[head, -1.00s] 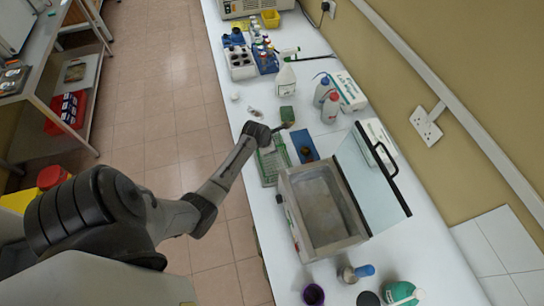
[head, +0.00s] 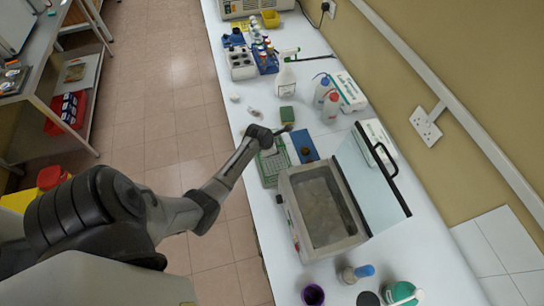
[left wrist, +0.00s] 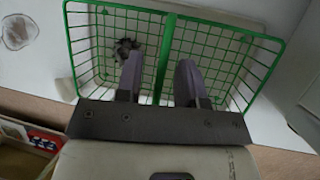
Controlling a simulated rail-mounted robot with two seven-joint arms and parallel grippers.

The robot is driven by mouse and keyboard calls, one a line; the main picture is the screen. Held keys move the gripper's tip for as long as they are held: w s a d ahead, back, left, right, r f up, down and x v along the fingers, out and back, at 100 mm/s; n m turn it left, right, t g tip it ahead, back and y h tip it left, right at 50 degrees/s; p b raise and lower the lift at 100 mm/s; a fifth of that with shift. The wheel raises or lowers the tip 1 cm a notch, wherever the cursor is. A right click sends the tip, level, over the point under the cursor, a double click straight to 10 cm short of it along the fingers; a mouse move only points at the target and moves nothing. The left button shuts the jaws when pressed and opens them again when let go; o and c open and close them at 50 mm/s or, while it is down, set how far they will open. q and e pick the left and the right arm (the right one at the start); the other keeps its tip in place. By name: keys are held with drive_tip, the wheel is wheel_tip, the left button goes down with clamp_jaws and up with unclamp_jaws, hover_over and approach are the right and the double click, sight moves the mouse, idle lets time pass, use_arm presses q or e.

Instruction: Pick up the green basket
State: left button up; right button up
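The green basket (head: 278,164) is a wire basket on the white bench, left of the open-lidded bath in the head view. In the left wrist view the basket (left wrist: 220,52) fills the upper middle, with a thicker green bar (left wrist: 164,55) across its centre. My left gripper (left wrist: 158,74) is over the basket with its two fingers apart, one on each side of the bar. Nothing is visibly clamped; I cannot tell how far down the fingers reach. In the head view my left wrist is above the basket's far end and hides part of it. My right gripper is not in view.
The metal bath (head: 322,212) with a raised glass lid (head: 372,180) stands just right of the basket. Bottles and racks stand further back. The floor left of the bench is clear.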

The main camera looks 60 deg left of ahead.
use_arm(q)
drive_tip(key=shift+f, duration=0.1)
idle(0.3)
clamp_jaws()
idle(0.4)
